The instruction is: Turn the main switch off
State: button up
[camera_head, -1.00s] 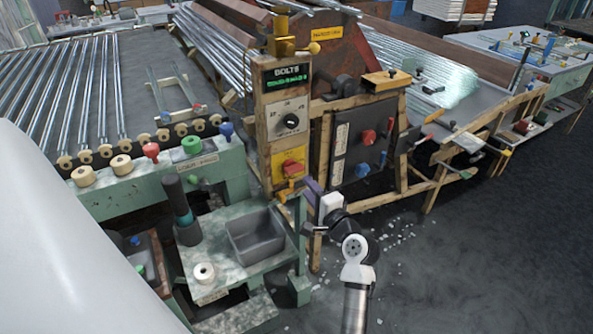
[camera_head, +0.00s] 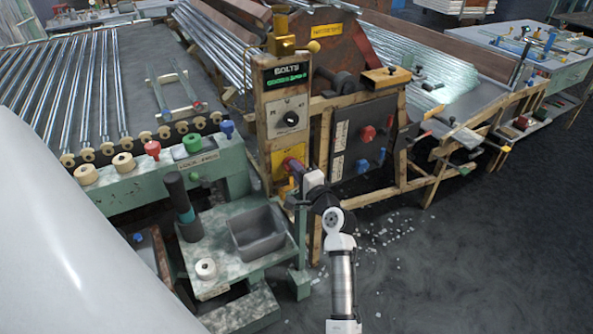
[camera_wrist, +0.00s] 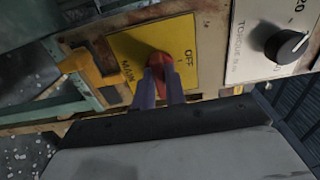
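The main switch is a red knob (camera_wrist: 161,62) on a yellow plate (camera_wrist: 127,43) marked OFF and MAIN in the wrist view. The plate also shows in the head view (camera_head: 279,161), low on the wooden panel post, where the gripper largely covers the knob. My gripper (camera_wrist: 161,76) has its two purple fingers at the knob, one on each side, with red showing between their tips. Whether both fingers press on the knob is unclear. In the head view my gripper (camera_head: 295,168) reaches the plate from the lower right.
A yellow bracket (camera_wrist: 92,72) is close to the fingers. A grey bin (camera_head: 257,232) stands front left. Open floor lies right.

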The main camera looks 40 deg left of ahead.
grip_shut()
jog(key=shift+f+n+b, duration=0.15)
jog(key=shift+n+b, duration=0.15)
jog(key=shift+b, duration=0.25)
jog(key=n+b, duration=1.7)
jog(key=shift+b, duration=0.4)
jog(key=shift+n, duration=0.3)
jog(key=o, duration=0.6)
grip_release()
